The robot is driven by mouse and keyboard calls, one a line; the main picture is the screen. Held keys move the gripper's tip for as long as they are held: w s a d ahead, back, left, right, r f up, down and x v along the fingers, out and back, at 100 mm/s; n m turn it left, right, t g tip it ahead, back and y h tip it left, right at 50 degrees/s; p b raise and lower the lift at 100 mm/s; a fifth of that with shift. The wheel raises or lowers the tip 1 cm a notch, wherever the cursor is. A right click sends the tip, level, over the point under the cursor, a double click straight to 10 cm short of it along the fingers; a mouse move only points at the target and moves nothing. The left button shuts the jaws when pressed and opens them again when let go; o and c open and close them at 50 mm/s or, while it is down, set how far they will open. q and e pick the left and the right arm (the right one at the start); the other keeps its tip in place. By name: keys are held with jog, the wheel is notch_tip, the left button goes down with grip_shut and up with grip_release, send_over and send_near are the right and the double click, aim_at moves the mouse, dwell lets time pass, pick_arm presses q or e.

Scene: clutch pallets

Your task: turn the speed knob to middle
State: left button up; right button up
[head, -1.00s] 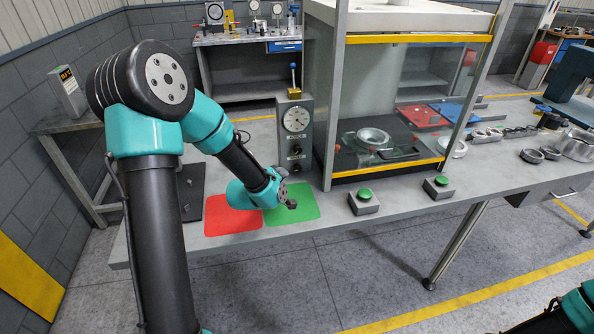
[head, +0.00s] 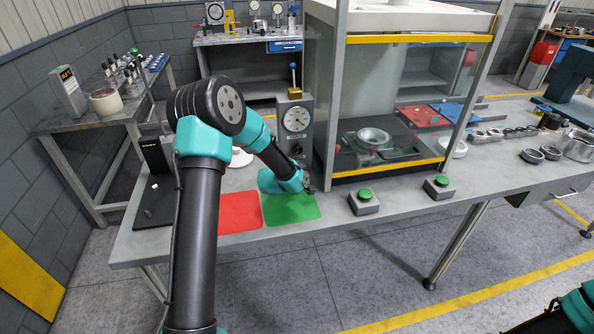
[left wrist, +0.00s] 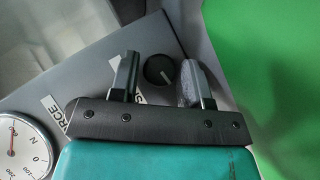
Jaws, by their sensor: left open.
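The speed knob (left wrist: 159,70) is a round black dial with a pale pointer line. In the left wrist view it sits between the two fingers of my left gripper (left wrist: 157,64), which is open with a gap on both sides. A label beside it is mostly hidden by a finger. In the head view my left gripper (head: 308,184) is low at the front of the grey control box (head: 282,108) and hides part of it. My right gripper is out of view.
The box carries a white gauge (head: 296,118), also in the left wrist view (left wrist: 18,145), and a FORCE label (left wrist: 78,117). A green mat (head: 291,207) and red mat (head: 240,213) lie in front. Green buttons (head: 365,194) and a glass-sided press enclosure stand to the right.

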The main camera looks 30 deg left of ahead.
pick_arm(q)
jog(key=shift+c, duration=0.4)
jog(key=c, duration=0.5)
jog(key=shift+w+m+g+y, duration=0.1)
jog(key=shift+m+g+y, duration=0.25)
jog(key=shift+g, duration=0.25)
jog(key=shift+c, duration=0.2)
jog(key=shift+a+r+m+g+y, duration=0.1)
jog(key=shift+m+g+y, duration=0.7)
jog(key=shift+g, duration=0.4)
jog(key=shift+w+d+r+m+g+y, duration=0.1)
jog(key=shift+m+g+y, duration=0.45)
jog(key=shift+g+y, duration=0.15)
jog(key=shift+w+d+m+g+y, duration=0.1)
jog(key=shift+m+g+y, duration=0.4)
jog(key=shift+g+y, duration=0.15)
jog(key=shift+g, duration=0.25)
jog(key=o, duration=0.6)
